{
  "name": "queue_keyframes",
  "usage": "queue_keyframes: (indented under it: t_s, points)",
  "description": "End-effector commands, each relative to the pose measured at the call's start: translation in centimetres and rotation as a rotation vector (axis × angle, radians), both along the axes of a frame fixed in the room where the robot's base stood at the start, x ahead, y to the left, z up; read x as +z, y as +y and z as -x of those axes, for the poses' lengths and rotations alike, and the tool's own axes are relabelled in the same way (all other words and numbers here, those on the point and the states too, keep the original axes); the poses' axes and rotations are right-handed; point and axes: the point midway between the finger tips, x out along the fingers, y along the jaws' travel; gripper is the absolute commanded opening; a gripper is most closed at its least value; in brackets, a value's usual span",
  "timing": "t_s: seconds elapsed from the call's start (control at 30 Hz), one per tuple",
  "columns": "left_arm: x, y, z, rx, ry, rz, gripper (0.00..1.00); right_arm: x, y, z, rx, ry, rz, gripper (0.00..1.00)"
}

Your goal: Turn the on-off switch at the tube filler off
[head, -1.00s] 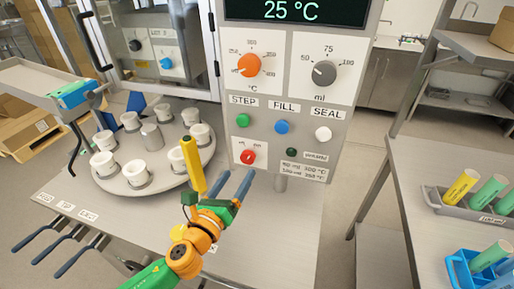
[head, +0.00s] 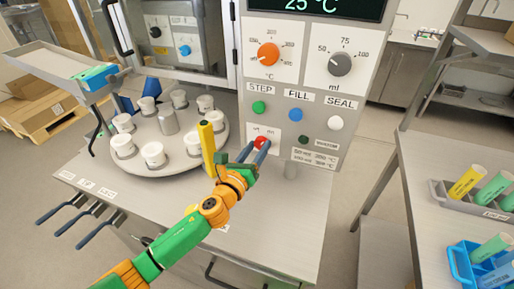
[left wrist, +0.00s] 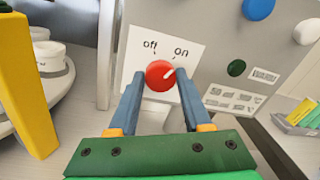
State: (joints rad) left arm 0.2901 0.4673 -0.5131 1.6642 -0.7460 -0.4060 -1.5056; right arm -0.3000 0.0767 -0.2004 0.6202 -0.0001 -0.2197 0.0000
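The on-off switch is a red round knob (head: 262,142) low on the tube filler's grey front panel. It also shows in the left wrist view (left wrist: 158,76), where its white mark points up and right toward the "on" label. My left gripper (head: 255,152) is open in front of the panel. In the left wrist view its two blue fingers (left wrist: 158,80) reach toward the switch, one tip on each side of the knob. The right tip overlaps the knob's edge in the picture; I cannot tell whether it touches. My right gripper is not in view.
A yellow post (head: 207,150) stands close to the left of my gripper. A turntable (head: 184,163) with several white cups is behind it. Green (head: 259,107), blue (head: 295,115) and white (head: 335,122) buttons sit above the switch. A shelf with coloured tubes (head: 466,182) stands at right.

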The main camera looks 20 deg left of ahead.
Motion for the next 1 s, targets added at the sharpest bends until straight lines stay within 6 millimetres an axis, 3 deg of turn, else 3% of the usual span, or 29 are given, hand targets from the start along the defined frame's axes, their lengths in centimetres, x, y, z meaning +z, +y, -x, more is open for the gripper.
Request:
queue_keyframes:
  t_s: [0.47,1.0]
  points:
    - [-0.2,0.0,0.0,-0.001,0.004,0.106,0.0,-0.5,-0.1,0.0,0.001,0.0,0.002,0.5]
    - [-0.3,0.0,0.0,-0.001,0.02,0.593,0.0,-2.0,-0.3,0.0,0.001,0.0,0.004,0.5]
